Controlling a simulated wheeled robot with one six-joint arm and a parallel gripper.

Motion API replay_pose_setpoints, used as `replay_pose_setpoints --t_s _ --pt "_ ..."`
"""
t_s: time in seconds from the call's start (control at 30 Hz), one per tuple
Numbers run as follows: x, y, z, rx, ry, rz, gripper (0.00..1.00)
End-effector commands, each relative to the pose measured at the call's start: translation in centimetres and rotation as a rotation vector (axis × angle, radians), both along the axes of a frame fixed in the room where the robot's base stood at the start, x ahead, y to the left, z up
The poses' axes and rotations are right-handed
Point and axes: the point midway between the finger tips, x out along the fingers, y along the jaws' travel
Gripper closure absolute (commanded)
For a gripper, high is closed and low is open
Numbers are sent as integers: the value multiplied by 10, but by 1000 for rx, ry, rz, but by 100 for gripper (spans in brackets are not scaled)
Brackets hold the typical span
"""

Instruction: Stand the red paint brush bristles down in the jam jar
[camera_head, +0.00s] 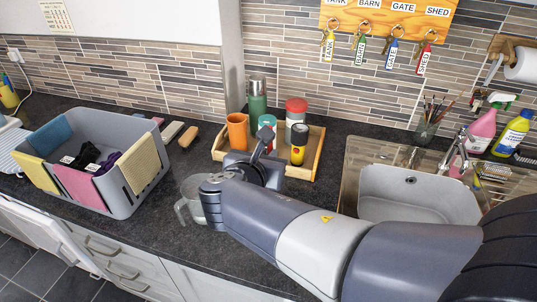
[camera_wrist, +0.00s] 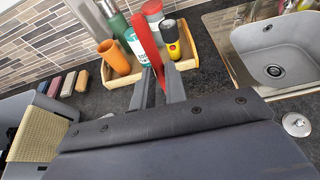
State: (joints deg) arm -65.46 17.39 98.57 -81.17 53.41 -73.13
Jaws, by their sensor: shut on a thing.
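My gripper (camera_wrist: 158,80) is shut on the red paint brush (camera_wrist: 147,42), whose long red body sticks up from between the fingers in the wrist view. Its bristles cannot be made out. In the head view my gripper (camera_head: 264,143) is over the front of the wooden tray, and I cannot pick out the brush there. A glass jar (camera_head: 424,133) with several brushes upright in it stands behind the sink, well right of my gripper; it looks like the jam jar. The jar is not in the wrist view.
The wooden tray (camera_head: 315,165) holds an orange cup (camera_head: 237,131), a green flask (camera_head: 257,100), a red-lidded container (camera_head: 296,108) and a yellow torch (camera_head: 298,155). A clear jug (camera_head: 188,203) stands beside my wrist. A grey caddy (camera_head: 122,200) is left; the sink (camera_head: 412,190) is right.

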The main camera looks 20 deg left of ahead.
Motion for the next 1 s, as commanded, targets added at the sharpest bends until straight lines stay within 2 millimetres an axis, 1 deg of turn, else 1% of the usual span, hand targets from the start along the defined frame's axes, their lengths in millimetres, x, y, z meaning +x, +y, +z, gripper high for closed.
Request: replay_pose_setpoints --t_s 0.03,1.0 --pt "0 0 -7 0 0 -1 100" --pt "0 0 -85 -2 0 -1 100"
